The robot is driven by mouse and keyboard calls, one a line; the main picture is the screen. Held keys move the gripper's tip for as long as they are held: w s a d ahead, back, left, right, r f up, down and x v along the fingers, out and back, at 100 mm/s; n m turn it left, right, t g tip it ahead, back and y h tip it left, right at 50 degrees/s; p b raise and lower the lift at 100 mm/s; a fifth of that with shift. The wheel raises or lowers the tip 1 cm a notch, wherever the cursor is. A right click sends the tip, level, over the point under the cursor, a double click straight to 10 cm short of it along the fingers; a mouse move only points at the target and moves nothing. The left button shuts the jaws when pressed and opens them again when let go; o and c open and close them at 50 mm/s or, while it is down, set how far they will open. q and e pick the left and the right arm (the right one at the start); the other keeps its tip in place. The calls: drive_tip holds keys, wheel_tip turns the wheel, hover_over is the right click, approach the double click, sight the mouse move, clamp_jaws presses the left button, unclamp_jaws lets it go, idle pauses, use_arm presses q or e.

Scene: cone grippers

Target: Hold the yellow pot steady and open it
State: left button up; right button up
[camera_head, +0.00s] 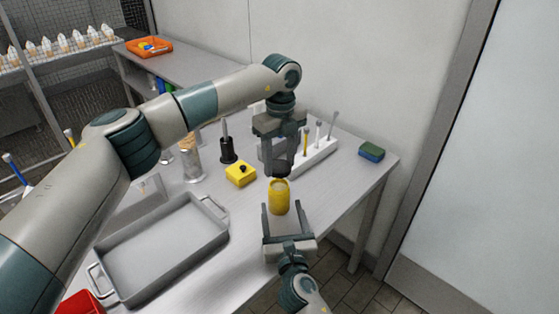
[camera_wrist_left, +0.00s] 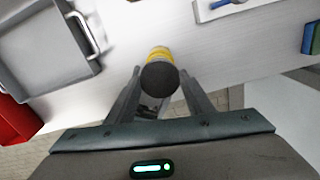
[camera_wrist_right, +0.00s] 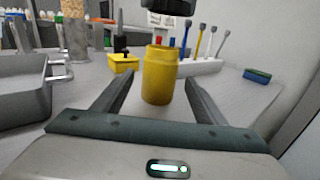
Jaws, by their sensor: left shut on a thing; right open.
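The yellow pot (camera_head: 279,198) stands upright near the table's front edge, its top uncovered in the right wrist view (camera_wrist_right: 159,78). My left gripper (camera_head: 281,166) points down above it, shut on a dark round lid (camera_wrist_left: 160,79). In the right wrist view the dark lid (camera_wrist_right: 168,6) hangs above the pot with a clear gap. My right gripper (camera_head: 287,211) is open and level, low at the pot's near side. Its fingers point towards the pot, one on each side, and do not touch it.
A grey tray (camera_head: 208,248) lies at left. A yellow block with a black knob (camera_head: 240,174), a black holder (camera_head: 228,150) and a glass jar (camera_head: 190,162) stand behind. A white rack (camera_head: 318,157) holds several tools. A blue-green sponge (camera_head: 371,152) lies at right on clear table.

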use_arm(q)
drive_tip(key=shift+f, duration=0.2)
use_arm(e)
drive_tip(key=s, duration=0.4)
drive_tip(key=s+d, duration=0.1)
drive_tip(key=s, duration=0.1)
use_arm(q)
drive_tip(key=shift+s, duration=0.15)
use_arm(e)
drive_tip(key=shift+s+f, duration=0.1)
drive_tip(key=shift+s, duration=0.05)
